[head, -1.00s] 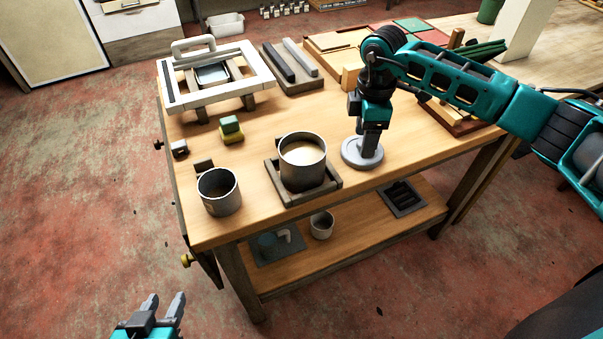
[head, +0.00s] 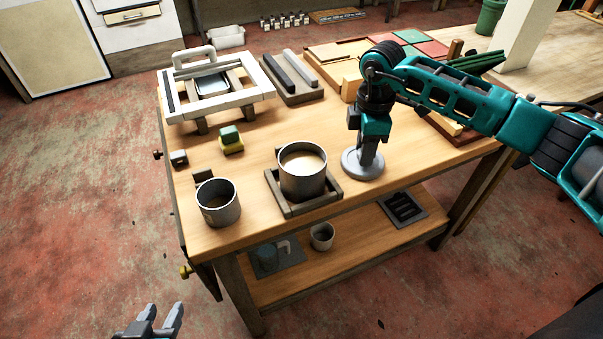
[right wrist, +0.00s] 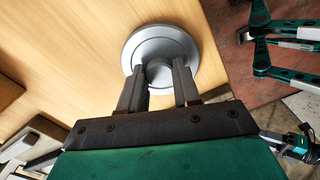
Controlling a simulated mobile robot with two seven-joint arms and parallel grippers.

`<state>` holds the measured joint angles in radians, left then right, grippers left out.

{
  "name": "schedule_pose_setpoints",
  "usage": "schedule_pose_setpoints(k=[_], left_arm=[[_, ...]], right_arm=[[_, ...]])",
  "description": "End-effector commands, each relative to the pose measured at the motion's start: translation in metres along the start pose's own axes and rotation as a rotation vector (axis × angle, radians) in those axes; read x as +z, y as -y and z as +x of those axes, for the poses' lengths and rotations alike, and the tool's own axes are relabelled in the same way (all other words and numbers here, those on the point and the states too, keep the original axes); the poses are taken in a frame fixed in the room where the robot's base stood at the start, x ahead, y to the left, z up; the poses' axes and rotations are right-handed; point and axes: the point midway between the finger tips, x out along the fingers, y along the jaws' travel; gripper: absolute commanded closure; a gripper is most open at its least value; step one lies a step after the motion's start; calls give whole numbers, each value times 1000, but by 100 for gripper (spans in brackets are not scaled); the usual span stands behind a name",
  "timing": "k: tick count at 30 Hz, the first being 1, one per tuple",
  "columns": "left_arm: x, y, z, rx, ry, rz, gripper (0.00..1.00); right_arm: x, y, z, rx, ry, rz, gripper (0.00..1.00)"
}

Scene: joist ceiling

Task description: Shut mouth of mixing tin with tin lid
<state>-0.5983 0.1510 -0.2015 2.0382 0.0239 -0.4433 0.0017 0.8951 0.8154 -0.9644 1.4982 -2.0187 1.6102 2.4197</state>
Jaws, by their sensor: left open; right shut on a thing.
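The mixing tin appears to be the larger grey tin (head: 302,182), open at the top with tan contents showing. It stands upright in a square wooden holder (head: 327,199) near the table's front edge. The tin lid (head: 350,168) is a round grey disc with a central knob, to the right of the tin and apart from it. It lies flat at the tabletop; I cannot tell if it touches. My right gripper (right wrist: 160,76) points down and is shut on the lid's knob. My left gripper (head: 165,318) is open and empty, low at the left, away from the table.
A smaller open grey tin (head: 219,210) stands left of the holder. Green and yellow blocks (head: 231,139) and a white frame (head: 222,108) are behind. A lower shelf (head: 340,249) holds a small cup (head: 322,237). Bare tabletop lies behind the mixing tin.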

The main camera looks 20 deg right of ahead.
Motion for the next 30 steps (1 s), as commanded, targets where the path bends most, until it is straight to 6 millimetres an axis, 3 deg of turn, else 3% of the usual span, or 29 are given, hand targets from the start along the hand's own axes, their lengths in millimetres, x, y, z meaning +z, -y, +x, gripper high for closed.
schedule_pose_setpoints(k=[3, 8, 30], left_arm=[[0, 0, 0, -1, 1, 0, 57], [3, 0, -1, -1, 6, -2, 57], [-28, -2, -20, 1, 2, -2, 57]], right_arm=[[0, 0, 0, 0, 0, 0, 100], [0, 0, -1, 0, 0, 0, 100], [0, 0, -36, 0, 0, 0, 100]])
